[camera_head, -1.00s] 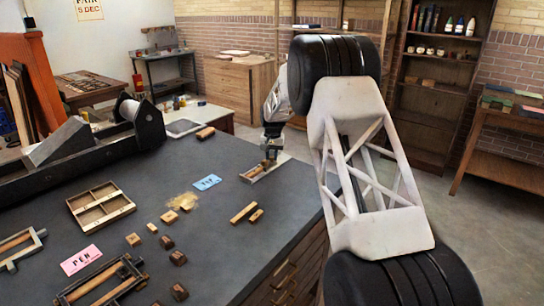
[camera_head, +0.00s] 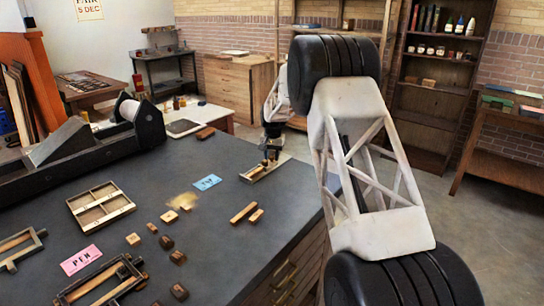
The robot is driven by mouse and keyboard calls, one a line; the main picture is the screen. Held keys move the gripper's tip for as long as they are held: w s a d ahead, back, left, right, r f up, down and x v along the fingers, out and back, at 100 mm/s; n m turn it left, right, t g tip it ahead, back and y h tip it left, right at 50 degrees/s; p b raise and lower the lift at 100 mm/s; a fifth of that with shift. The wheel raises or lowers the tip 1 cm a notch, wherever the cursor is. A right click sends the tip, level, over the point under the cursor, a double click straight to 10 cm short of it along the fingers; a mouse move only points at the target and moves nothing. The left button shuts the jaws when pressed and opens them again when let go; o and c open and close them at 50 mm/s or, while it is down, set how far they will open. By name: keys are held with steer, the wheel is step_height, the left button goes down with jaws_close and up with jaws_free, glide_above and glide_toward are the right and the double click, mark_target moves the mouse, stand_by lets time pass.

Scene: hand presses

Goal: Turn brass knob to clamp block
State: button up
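My gripper (camera_head: 270,158) points down over a small wooden press frame (camera_head: 262,170) at the far right of the dark bench top. Its fingertips are at the block and knob area of that frame. The brass knob is too small and too covered by my fingers to make out clearly. A wooden block appears between or just under the fingers; I cannot tell which. Whether the fingers are open or shut does not show at this size.
The dark bench (camera_head: 215,240) carries a divided wooden tray (camera_head: 100,206), a blue card (camera_head: 207,182), a pink card (camera_head: 81,260), several small wooden blocks and two more frames at the lower left. A long black press (camera_head: 90,145) stands at the back left. Bench around the press frame is mostly clear.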

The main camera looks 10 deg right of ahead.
mark_target(272, 157)
steer(key=shift+r, duration=0.1)
steer(key=shift+d+r, duration=0.1)
steer(key=shift+r, duration=3.75)
steer(key=shift+s+r, duration=0.2)
steer(key=shift+s, duration=0.05)
steer(key=s+d+r+n, duration=0.1)
steer(key=s+r, duration=0.5)
steer(key=s, duration=0.5)
steer(key=s+d+r+t, duration=0.1)
steer(key=s+r, duration=0.4)
steer(key=s, duration=0.5)
steer(key=s+d+r+n, duration=0.1)
steer(key=s+d+r, duration=0.1)
steer(key=s+r, duration=0.65)
steer(key=s+f, duration=0.3)
steer(key=s, duration=1)
steer(key=s+d+f+n+t, duration=0.1)
steer(key=s+f, duration=0.2)
steer(key=s, duration=1.1)
steer(key=s+f, duration=0.3)
steer(key=s, duration=1)
steer(key=shift+s+d+f+n+t, duration=0.15)
steer(key=shift+s+d+n+t, duration=0.05)
steer(key=shift+s+n+t, duration=0.15)
